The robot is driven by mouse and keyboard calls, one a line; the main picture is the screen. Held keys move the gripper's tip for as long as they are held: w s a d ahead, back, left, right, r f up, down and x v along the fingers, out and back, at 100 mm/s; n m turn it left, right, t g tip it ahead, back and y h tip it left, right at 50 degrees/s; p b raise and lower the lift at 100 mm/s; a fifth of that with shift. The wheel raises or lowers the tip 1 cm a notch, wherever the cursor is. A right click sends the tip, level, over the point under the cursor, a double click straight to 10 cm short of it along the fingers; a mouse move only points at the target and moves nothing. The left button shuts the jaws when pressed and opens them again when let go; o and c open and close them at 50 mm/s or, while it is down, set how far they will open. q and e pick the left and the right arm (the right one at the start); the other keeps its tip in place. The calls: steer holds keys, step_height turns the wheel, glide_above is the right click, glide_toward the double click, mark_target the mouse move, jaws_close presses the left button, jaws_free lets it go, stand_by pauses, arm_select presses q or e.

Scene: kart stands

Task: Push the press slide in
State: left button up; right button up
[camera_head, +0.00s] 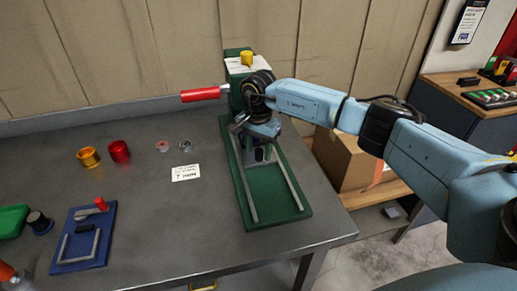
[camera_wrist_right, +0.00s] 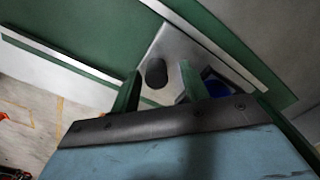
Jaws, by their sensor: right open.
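The press (camera_head: 248,88) stands at the back of the table, with a green base (camera_head: 288,208), two metal rails, a red lever handle (camera_head: 200,94) pointing left and a yellow knob on top. My right gripper (camera_wrist_right: 160,82) is open over the press base, pointing down. In the right wrist view, the press slide (camera_wrist_right: 178,45) is a metal plate with a black knob (camera_wrist_right: 156,73). The knob appears between the two fingers; I cannot tell whether they touch it. A blue thing on the plate is partly hidden by a finger.
Left of the press are a yellow cup (camera_head: 88,157), a red cup (camera_head: 119,151), two small rings and a white card (camera_head: 186,173). A blue fixture (camera_head: 84,240) sits at the front left. A cardboard box (camera_head: 345,160) stands right of the table.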

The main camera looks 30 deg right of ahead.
step_height(320, 180, up, 13)
stand_by(0.3)
stand_by(0.5)
